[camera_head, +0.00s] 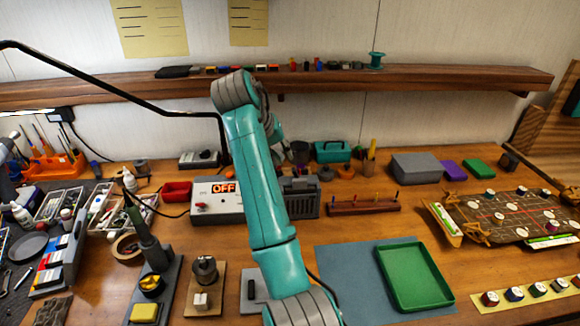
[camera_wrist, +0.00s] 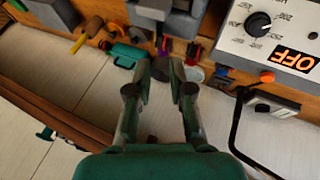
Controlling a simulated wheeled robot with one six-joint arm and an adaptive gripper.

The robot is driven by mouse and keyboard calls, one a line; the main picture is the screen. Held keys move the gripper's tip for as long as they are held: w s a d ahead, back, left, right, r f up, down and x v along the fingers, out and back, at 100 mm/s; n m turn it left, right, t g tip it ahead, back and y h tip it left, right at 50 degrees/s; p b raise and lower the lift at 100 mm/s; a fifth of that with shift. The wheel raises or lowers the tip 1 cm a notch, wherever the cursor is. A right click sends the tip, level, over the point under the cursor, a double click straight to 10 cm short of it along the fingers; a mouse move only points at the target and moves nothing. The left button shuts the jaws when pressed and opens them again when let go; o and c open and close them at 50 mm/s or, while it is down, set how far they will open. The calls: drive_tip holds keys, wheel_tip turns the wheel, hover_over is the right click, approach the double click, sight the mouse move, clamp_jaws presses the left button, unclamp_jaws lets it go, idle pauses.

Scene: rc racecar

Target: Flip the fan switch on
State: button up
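A pale control box (camera_head: 215,211) with an orange display (camera_head: 224,188) reading OFF stands on the bench, left of my arm in the head view. A small red switch part (camera_head: 200,206) shows on its front left. In the wrist view the box (camera_wrist: 240,45) is at the upper right, rotated, with a black dial (camera_wrist: 258,24) and the display (camera_wrist: 295,60) reading OFF. My gripper (camera_wrist: 160,92) is open and empty, its two fingers apart. It is left of the box in the wrist view and touches nothing I can see. My arm partly hides the box's right side.
A grey slotted unit (camera_head: 300,197) sits right of the control box. A wooden shelf (camera_head: 400,82) runs along the wall. A green tray (camera_head: 415,277) lies on a blue mat (camera_head: 340,272). Tools on dark stands (camera_head: 155,285) crowd the front left. A black lamp arm (camera_head: 120,88) crosses the upper left.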

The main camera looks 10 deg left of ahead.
sight(293, 170)
drive_tip(key=x, duration=0.8)
drive_tip(key=shift+w+f, duration=0.1)
clamp_jaws()
